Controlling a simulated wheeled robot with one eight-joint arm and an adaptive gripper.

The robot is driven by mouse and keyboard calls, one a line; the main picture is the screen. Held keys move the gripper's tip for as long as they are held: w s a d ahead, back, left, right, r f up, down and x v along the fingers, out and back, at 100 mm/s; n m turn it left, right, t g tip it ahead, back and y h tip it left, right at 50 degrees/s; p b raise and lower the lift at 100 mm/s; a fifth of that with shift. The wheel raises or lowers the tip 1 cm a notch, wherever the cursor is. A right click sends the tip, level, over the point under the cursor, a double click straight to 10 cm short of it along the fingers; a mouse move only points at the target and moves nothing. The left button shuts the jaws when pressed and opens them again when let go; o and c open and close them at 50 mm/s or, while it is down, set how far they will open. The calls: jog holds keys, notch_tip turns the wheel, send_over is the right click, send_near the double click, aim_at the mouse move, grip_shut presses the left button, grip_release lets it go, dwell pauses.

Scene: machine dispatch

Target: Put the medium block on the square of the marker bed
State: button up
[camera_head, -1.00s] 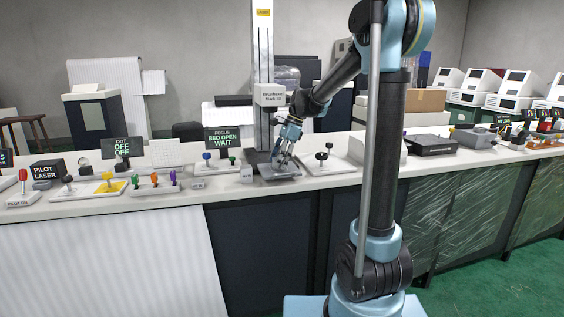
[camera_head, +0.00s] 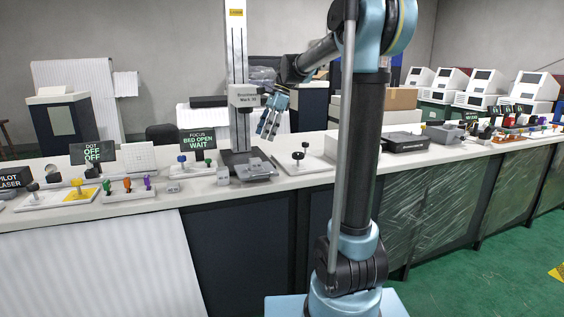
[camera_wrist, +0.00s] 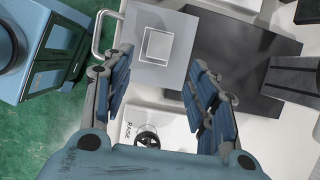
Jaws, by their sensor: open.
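The marker bed (camera_head: 262,176) is a grey plate with a handle at the foot of the marking machine. In the wrist view the bed (camera_wrist: 182,22) shows a pale square outline (camera_wrist: 144,46) around a grey middle. In the head view a small grey shape (camera_head: 255,163) appears on the bed. I cannot tell for sure whether this is the medium block. Two small grey blocks, one near the bed (camera_head: 222,176) and one farther left (camera_head: 173,187), are on the counter. My gripper (camera_head: 267,134) is open and empty above the bed. It also shows in the wrist view (camera_wrist: 165,92).
A white panel with a black knob (camera_head: 298,158), labelled RAISE in the wrist view, is right of the bed. Lever panels (camera_head: 128,192) stand left.

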jog(key=s+d+f+n+t+h, duration=0.1)
jog(key=s+d+f+n, duration=0.35)
jog(key=s, duration=0.45)
jog(key=s+d+f+n+t+h, duration=0.1)
jog(key=s+d+f+n, duration=0.3)
jog(key=s, duration=0.6)
jog(key=s+d+f+n+h, duration=0.1)
jog(key=s+d+f+n, duration=0.2)
jog(key=s+d+f, duration=0.2)
jog(key=s+d+f+n+t+h, duration=0.1)
jog(key=s+d+f+n, duration=0.2)
jog(key=s+f, duration=0.6)
jog(key=shift+d+f, duration=0.8)
jog(key=shift+d, duration=0.1)
jog(key=shift+s+n, duration=0.1)
jog(key=shift+n, duration=0.15)
jog(key=shift+w+f, duration=0.2)
jog(key=shift+w, duration=0.1)
